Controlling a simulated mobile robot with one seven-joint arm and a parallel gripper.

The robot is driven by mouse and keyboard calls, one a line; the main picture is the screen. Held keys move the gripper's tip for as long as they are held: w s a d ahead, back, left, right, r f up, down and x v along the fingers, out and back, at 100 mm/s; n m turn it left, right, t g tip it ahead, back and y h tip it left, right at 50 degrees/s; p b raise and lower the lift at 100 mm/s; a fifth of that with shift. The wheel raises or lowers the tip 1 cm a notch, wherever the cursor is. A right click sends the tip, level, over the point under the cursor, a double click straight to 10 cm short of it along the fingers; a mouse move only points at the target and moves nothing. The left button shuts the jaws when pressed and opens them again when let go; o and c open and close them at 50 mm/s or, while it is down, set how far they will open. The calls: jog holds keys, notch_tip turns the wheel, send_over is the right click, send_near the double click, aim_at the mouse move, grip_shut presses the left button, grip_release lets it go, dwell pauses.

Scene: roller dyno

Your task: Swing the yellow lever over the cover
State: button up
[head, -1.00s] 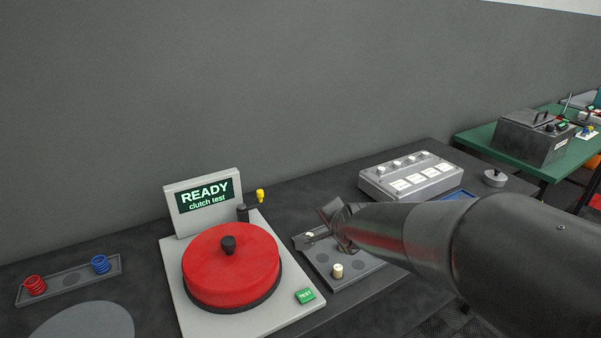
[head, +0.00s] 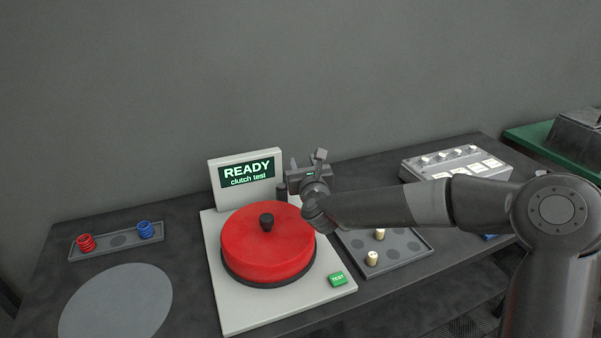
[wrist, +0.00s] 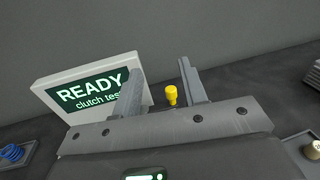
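The yellow lever's knob (wrist: 171,96) shows in the wrist view between the two fingers of my gripper (wrist: 160,88), nearer the right finger, and neither finger is seen closed on it. In the head view the knob is hidden behind my gripper (head: 305,168); only the lever's dark post (head: 282,190) shows, at the back right of the test plate. My gripper is open, just right of the display. The round red cover (head: 262,247) with a black knob (head: 266,221) sits on the pale plate (head: 226,300), in front of the post.
The display (head: 246,174) reads READY, clutch test. A green TEST button (head: 338,279) is on the plate's front right. A grey tray (head: 412,247) with pale pegs lies to the right, under my arm. A tray with red and blue springs (head: 118,240) lies left. A wall stands behind.

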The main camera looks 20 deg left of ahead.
notch_tip(320, 180, down, 8)
jog(key=r+m, duration=0.1)
jog(key=shift+d+f+x, duration=0.1)
jog(key=shift+f+x, duration=0.1)
jog(key=shift+x, duration=1.75)
jog(key=shift+d+f+x, duration=0.15)
jog(key=shift+x, duration=1.8)
jog(key=shift+w, duration=0.15)
jog(key=shift+c, duration=0.2)
grip_shut()
